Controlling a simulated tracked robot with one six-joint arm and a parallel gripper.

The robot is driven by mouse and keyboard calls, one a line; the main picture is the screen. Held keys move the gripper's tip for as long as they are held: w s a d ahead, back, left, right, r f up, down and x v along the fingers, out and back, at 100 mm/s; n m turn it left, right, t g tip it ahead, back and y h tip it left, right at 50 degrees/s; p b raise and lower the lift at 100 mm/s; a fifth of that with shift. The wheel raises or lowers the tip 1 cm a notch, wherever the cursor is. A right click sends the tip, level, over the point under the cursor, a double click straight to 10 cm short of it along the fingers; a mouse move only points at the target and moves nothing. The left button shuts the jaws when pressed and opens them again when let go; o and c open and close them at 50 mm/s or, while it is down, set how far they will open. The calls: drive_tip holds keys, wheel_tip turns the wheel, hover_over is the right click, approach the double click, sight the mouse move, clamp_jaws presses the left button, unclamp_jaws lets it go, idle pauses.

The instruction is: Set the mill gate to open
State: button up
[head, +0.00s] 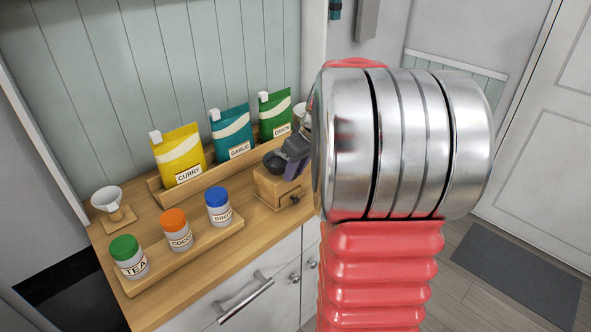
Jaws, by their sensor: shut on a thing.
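The mill (268,187) is a wooden box with a small front drawer and a dark bowl-shaped top. It stands at the right end of the wooden counter. My gripper (291,170), dark grey and purple, is at the right side of the mill's top. It is shut on a part of the mill there, which I take to be the gate. The gate itself is hidden by the jaws, so its position cannot be told. My red and silver arm covers the area right of the mill.
Curry (180,154), garlic (231,132) and onion (275,113) pouches stand on a wooden rack behind. Jars with green (129,256), orange (176,230) and blue (218,206) lids stand on a front tray (200,242). A white dripper (106,198) is at left.

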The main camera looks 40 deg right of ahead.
clamp_jaws()
drive_tip(key=shift+s, duration=0.1)
drive_tip(key=shift+s+d, duration=0.1)
drive_tip(key=shift+s, duration=1.25)
drive_tip(key=o, duration=0.7)
unclamp_jaws()
drive_tip(key=shift+r, duration=0.1)
drive_tip(key=v, duration=1.3)
drive_tip(key=shift+s+r, duration=0.2)
